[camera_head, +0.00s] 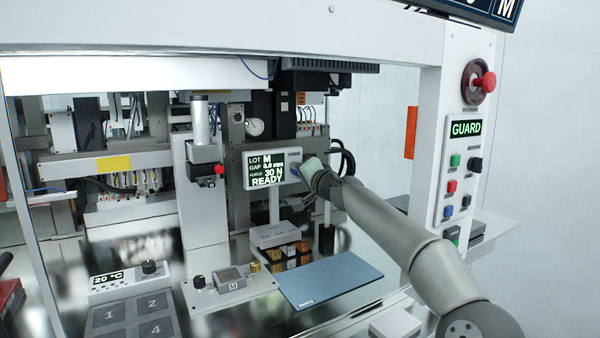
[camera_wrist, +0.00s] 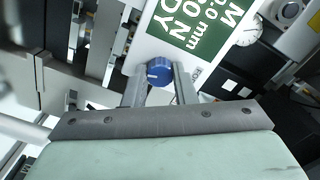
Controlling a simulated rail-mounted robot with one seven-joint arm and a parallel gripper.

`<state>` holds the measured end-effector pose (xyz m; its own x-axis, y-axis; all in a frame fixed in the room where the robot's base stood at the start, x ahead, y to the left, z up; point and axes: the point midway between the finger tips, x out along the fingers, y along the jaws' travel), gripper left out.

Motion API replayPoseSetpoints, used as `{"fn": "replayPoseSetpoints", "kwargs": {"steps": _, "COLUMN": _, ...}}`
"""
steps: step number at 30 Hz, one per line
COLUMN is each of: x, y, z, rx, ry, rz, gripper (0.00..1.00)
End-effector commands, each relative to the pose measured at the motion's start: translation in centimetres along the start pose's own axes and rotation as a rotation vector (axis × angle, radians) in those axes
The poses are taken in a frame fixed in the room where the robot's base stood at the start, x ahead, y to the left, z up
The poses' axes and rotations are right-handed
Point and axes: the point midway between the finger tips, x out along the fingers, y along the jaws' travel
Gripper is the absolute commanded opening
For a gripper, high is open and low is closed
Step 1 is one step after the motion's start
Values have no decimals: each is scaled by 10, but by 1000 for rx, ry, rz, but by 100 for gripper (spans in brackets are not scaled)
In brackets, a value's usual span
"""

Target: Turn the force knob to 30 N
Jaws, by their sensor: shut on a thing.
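The force knob (camera_wrist: 159,72) is a blue round knob with a white mark, at the edge of the display panel in the wrist view. My gripper (camera_wrist: 160,80) has its two fingers around the knob, one on each side, shut on it. In the head view my gripper (camera_head: 302,168) reaches the right side of the display (camera_head: 265,168), and the knob is mostly hidden there. The display reads LOT M, GAP 0.0 mm, 30 N and READY. In the wrist view the display (camera_wrist: 195,25) is rotated and partly cut off.
A post with a GUARD sign (camera_head: 466,128), a red knob (camera_head: 488,82) and several buttons stands at the right. A blue mat (camera_head: 330,281) lies below my arm. A white column (camera_head: 205,205) stands left of the display. A dial gauge (camera_head: 238,117) is behind it.

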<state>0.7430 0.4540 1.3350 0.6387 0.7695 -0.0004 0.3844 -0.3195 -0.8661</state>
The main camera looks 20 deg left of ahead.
Motion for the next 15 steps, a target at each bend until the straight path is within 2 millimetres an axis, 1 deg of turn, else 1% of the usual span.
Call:
{"fn": "replayPoseSetpoints", "kwargs": {"steps": 6, "x": 0, "y": -1, "z": -1, "rx": 132, "ry": 2, "rz": -1, "gripper": 2}}
{"fn": "replayPoseSetpoints", "kwargs": {"steps": 15, "x": 0, "y": -1, "z": -1, "rx": 221, "ry": 3, "rz": 0, "gripper": 2}}
